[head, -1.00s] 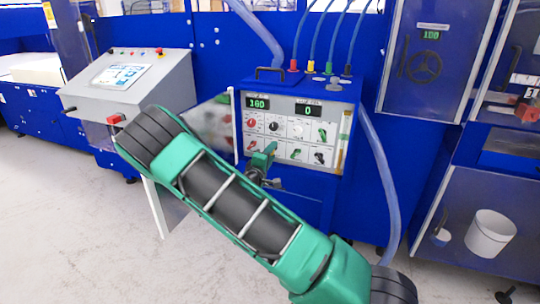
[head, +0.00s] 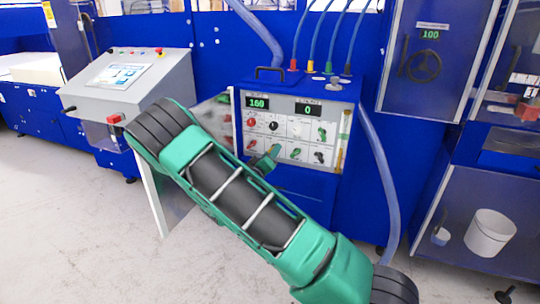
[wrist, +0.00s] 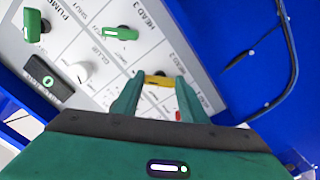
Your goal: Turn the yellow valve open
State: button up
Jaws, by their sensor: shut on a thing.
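The yellow valve (wrist: 158,80) is a small yellow handle on the light control panel (wrist: 100,50), near the centre of the wrist view. My gripper (wrist: 159,88) is shut on it, with one green finger on each side. The valve lies crosswise between the fingertips. In the head view my gripper (head: 268,160) is at the lower left of the panel (head: 333,136), and my arm and gripper largely hide the valve there.
A red part shows beside the right finger. A clear door panel (head: 216,112) stands left of the control panel. A hose (head: 378,170) hangs at its right.

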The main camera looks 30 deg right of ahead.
jog(key=shift+a+f, duration=0.15)
jog(key=shift+f, duration=0.15)
jog(key=o, duration=1)
jog(key=shift+o, duration=0.2)
jog(key=shift+r, duration=0.1)
jog(key=v, duration=1)
jog(key=shift+s+a, duration=0.2)
jog(key=shift+a, duration=0.05)
jog(key=shift+d, duration=0.1)
